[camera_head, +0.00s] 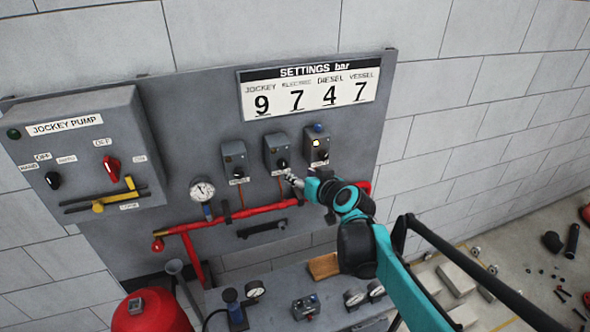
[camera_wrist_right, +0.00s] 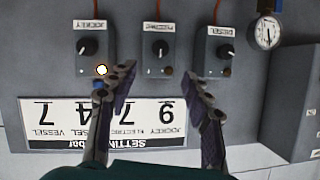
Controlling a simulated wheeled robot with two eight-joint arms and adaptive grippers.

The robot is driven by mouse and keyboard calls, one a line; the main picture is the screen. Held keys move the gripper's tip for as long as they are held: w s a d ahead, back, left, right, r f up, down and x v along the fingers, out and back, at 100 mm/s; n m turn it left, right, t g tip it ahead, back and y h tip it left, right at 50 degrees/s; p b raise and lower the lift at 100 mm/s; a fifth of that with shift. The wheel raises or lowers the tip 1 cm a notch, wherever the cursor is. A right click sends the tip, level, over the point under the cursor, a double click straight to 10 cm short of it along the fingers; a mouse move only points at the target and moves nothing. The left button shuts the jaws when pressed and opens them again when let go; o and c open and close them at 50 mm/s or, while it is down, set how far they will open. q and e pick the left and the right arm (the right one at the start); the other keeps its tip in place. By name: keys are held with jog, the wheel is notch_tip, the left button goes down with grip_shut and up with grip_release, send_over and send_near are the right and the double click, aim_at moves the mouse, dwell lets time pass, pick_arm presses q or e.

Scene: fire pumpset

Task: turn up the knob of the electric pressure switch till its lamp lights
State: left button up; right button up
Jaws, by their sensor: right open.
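The electric pressure switch (camera_head: 275,147) is the middle of three small grey boxes under the settings sign (camera_head: 309,87). In the upside-down right wrist view, its black knob (camera_wrist_right: 160,48) has a white pointer mark, and its lamp (camera_wrist_right: 166,70) looks dark amber, unlit. My right gripper (camera_wrist_right: 158,80) is open and empty, its two fingers spread either side of the electric box's lamp end. In the head view the right gripper (camera_head: 291,180) is just below the box's knob (camera_head: 282,163); contact cannot be told. My left gripper is not in view.
The jockey switch (camera_head: 317,146) has a lit lamp (camera_wrist_right: 102,70); the diesel switch (camera_head: 235,159) is unlit. The sign shows electric 7. A gauge (camera_head: 203,190), red pipe (camera_head: 240,213) and jockey pump box (camera_head: 85,150) are nearby. A bench (camera_head: 275,282) stands below.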

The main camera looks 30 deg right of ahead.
aim_at(284, 165)
jog(key=p+x, duration=0.2)
jog(key=x, duration=0.9)
jog(key=shift+w+d+f+p, duration=0.1)
jog(key=shift+w+p, duration=0.2)
jog(key=shift+w, duration=0.15)
